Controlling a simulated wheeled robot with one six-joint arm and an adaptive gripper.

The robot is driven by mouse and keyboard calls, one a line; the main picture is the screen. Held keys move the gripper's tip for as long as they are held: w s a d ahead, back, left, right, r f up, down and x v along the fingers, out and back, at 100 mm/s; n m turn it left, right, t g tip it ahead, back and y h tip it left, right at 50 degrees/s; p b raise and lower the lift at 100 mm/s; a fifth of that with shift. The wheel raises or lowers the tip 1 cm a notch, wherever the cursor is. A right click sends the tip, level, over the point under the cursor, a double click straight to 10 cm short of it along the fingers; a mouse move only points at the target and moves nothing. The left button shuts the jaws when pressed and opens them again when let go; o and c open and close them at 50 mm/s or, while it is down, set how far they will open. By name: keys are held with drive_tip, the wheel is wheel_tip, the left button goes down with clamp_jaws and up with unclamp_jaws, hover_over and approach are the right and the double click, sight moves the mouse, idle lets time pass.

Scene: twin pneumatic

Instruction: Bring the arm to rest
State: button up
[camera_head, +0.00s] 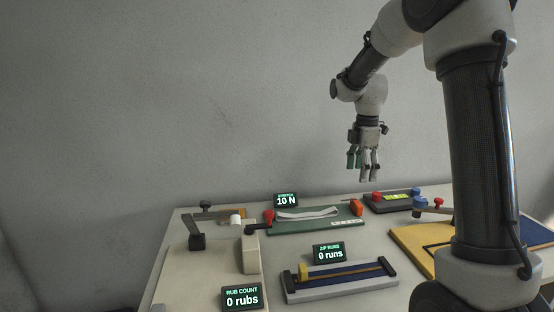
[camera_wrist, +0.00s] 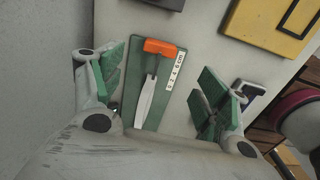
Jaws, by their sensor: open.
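My gripper (camera_head: 363,172) hangs fingers down above the back of the table, clear of everything on it. In the wrist view my gripper (camera_wrist: 160,90) shows its green-padded fingers spread wide with nothing between them touching. Below it lies a green stretch fixture (camera_head: 315,224) with an orange-red clamp block (camera_head: 357,207) and a white band (camera_head: 307,212). In the wrist view the same orange clamp (camera_wrist: 161,48), white band (camera_wrist: 146,103) and a ruler strip (camera_wrist: 176,71) show between the fingers.
The table (camera_head: 190,262) carries several devices. A zip rig (camera_head: 338,280) is at the front, a rub rig (camera_head: 250,252) at left, a dark box with a green display (camera_head: 395,197) at back right, and a yellow-edged board (camera_head: 415,248) at right. Air above the table is free.

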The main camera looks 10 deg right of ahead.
drive_tip(key=s+r+m+t, duration=0.1)
drive_tip(key=s+r+m, duration=0.1)
drive_tip(key=s+m, duration=0.4)
drive_tip(key=s+a+r+m+t, duration=0.1)
drive_tip(key=s+m, duration=0.4)
drive_tip(key=s, duration=0.9)
drive_tip(key=s+r+m+t, duration=0.2)
drive_tip(key=s+r+m, duration=0.2)
drive_tip(key=s, duration=0.6)
drive_tip(key=m, duration=0.2)
drive_tip(key=shift+a+r+m, duration=0.3)
idle(0.3)
